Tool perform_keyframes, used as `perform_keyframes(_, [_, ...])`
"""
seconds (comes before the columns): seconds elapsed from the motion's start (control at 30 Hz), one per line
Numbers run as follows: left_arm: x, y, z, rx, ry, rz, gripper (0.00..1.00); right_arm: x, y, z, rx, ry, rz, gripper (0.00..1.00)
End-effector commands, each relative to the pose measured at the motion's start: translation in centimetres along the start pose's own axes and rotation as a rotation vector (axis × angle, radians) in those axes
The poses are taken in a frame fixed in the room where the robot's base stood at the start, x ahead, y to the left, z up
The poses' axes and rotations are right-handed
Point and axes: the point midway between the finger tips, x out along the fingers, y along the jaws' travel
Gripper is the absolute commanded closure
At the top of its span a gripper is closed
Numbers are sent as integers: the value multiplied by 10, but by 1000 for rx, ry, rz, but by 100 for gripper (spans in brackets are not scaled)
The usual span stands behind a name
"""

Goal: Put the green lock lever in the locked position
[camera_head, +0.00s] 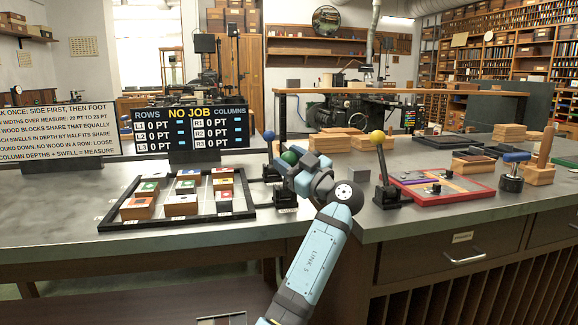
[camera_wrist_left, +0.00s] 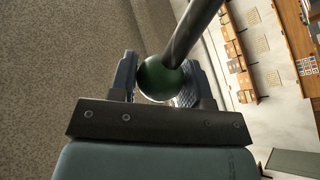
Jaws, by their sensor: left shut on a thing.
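The green lock lever's ball knob (camera_head: 290,157) shows in the head view near the middle of the bench, at my left gripper (camera_head: 286,160). In the left wrist view the dark green ball (camera_wrist_left: 160,78) sits between the two fingers of my left gripper (camera_wrist_left: 165,85), which is shut on it. A dark rod (camera_wrist_left: 190,35) runs from the ball up and to the right. My right gripper is in neither view.
A lever with a blue knob (camera_head: 269,135) stands just left of my gripper, and one with a yellow knob (camera_head: 377,137) stands to its right. A black frame (camera_head: 165,222) with colour-topped blocks lies left.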

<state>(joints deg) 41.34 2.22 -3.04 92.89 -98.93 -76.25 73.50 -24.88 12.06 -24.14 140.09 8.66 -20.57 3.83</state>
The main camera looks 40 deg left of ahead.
Motion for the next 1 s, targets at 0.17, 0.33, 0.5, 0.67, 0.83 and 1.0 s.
perform_keyframes(0.17, [-1, -1, 0, -1, 2, -2, 98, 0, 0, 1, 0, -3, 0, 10])
perform_keyframes(0.33, [-1, -1, 0, -1, 2, -2, 98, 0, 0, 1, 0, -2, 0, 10])
perform_keyframes(0.5, [-1, -1, 1, -1, 1, -1, 31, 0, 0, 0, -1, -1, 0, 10])
perform_keyframes(0.67, [-1, -1, 0, -1, 1, -1, 31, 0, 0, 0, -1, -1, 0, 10])
perform_keyframes(0.83, [-9, 0, 0, 0, -1, 0, 31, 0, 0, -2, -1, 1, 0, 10])
perform_keyframes(1.0, [-36, 0, 0, 0, -2, 1, 31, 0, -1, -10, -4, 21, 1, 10])
